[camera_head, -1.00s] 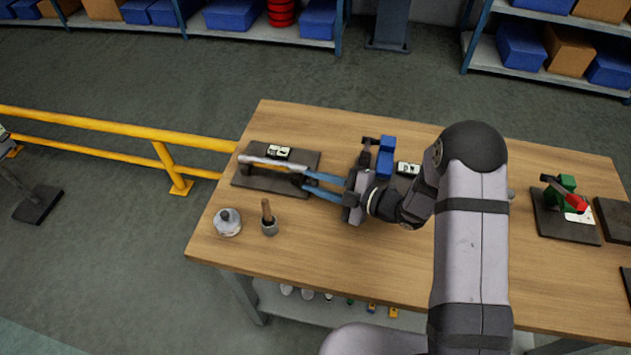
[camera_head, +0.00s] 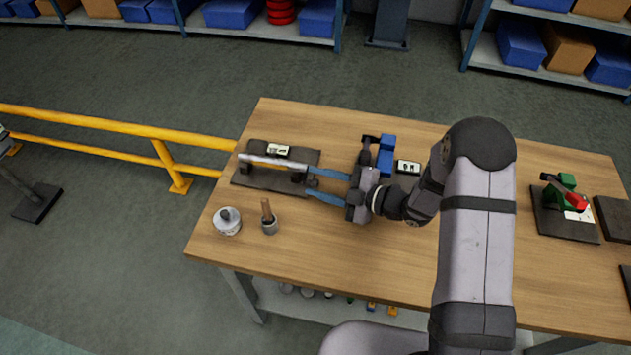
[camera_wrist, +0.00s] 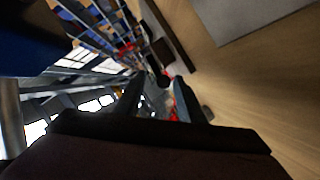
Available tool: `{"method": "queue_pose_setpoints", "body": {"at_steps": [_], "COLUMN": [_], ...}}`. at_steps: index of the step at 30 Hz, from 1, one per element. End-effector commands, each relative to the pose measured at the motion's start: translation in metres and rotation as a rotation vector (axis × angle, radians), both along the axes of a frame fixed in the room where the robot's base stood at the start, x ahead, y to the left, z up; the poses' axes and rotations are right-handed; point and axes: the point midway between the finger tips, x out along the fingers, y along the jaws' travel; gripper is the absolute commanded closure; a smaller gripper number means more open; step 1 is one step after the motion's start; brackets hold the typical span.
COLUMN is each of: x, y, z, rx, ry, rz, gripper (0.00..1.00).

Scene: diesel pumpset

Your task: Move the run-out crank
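A pale grey bar (camera_head: 272,161), which looks like the run-out crank, lies across two dark supports on a dark base plate (camera_head: 265,183) at the table's left. A small white label card stands behind it. My gripper (camera_head: 309,181) is just right of the bar, its two blue fingers spread and pointing left at the bar's right end.
A blue block (camera_head: 386,155) and label card (camera_head: 408,167) are behind my wrist.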

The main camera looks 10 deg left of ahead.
Motion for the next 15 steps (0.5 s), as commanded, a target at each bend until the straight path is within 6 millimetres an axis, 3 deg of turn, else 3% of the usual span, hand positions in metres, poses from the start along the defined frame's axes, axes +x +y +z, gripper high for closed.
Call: {"method": "queue_pose_setpoints", "body": {"at_steps": [9,15], "x": [-0.012,-0.017], "y": [-0.041,-0.055], "z": [0.008,0.013], "rx": [0.000,-0.001], "ry": [0.001,0.004], "rz": [-0.004,-0.003], "gripper": [0.64,0.64]}}
